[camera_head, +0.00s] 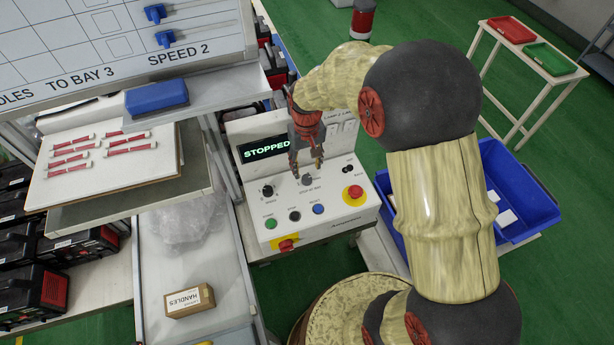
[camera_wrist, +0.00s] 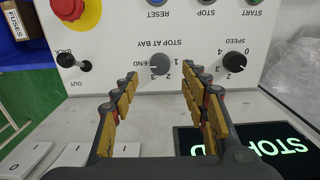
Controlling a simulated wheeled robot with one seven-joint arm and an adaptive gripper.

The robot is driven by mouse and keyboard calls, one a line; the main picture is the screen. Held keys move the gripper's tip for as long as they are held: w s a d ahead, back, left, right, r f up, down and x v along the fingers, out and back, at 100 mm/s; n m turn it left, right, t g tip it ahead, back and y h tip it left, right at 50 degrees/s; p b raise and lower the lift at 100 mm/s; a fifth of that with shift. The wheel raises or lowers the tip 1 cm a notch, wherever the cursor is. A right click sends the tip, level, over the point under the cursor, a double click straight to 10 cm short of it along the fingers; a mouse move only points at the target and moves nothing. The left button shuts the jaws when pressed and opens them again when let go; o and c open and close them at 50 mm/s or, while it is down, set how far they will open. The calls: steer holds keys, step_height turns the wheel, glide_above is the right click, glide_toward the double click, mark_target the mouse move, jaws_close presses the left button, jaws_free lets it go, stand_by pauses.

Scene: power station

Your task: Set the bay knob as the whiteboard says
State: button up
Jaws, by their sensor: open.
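The bay knob (camera_head: 307,180), a small grey dial labelled "STOP AT BAY", is on the white control panel (camera_head: 335,207). In the wrist view the knob (camera_wrist: 160,64) shows upside down, with "END" and numbers around it; its exact setting is hard to read. My gripper (camera_head: 307,168) is open above the panel, pointing down. In the wrist view its fingers (camera_wrist: 160,82) spread to either side of the knob, with no clear contact. The whiteboard (camera_head: 110,45) at upper left reads "...DLES TO BAY 3" and "SPEED 2"; its left part is cut off.
The speed knob (camera_wrist: 234,62) is beside the bay knob. A red emergency button (camera_head: 353,192), a back/out switch (camera_wrist: 73,62) and several push buttons share the panel. The display (camera_head: 265,149) reads "STOPPED". A blue crate (camera_head: 510,190) stands right.

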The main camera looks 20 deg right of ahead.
mark_target(307, 178)
step_height(307, 178, down, 6)
steer(key=shift+r+b, duration=0.1)
steer(key=shift+b, duration=0.35)
steer(key=shift+c, duration=1.3)
jaws_close()
